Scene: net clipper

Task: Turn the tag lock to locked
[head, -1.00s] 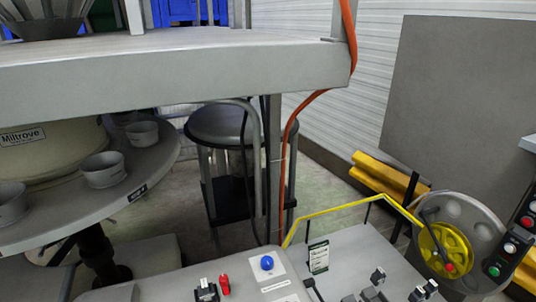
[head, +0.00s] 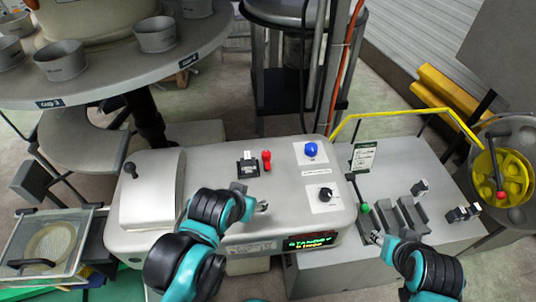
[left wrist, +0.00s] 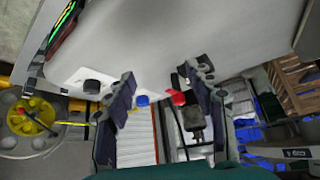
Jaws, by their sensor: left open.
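A small red upright piece (head: 267,160) stands on the light grey console (head: 200,170) beside a black-and-white device (head: 248,164); I cannot tell for sure which is the tag lock. In the left wrist view the red piece (left wrist: 177,97) shows between the fingers, beyond them, with the black device (left wrist: 193,120) beside it. My left gripper (head: 262,207) is open and empty over the console, nearer the front than the red piece; its fingers are spread in the left wrist view (left wrist: 160,76). My right gripper (head: 375,238) is near a green-knobbed lever (head: 365,209); its jaws are unclear.
A blue button (head: 311,149) and a black rotary knob (head: 325,194) sit on white plates on the console. A lit display (head: 310,241) is on its front. A printed card (head: 364,156) stands at right. A yellow wheel (head: 500,177) is far right.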

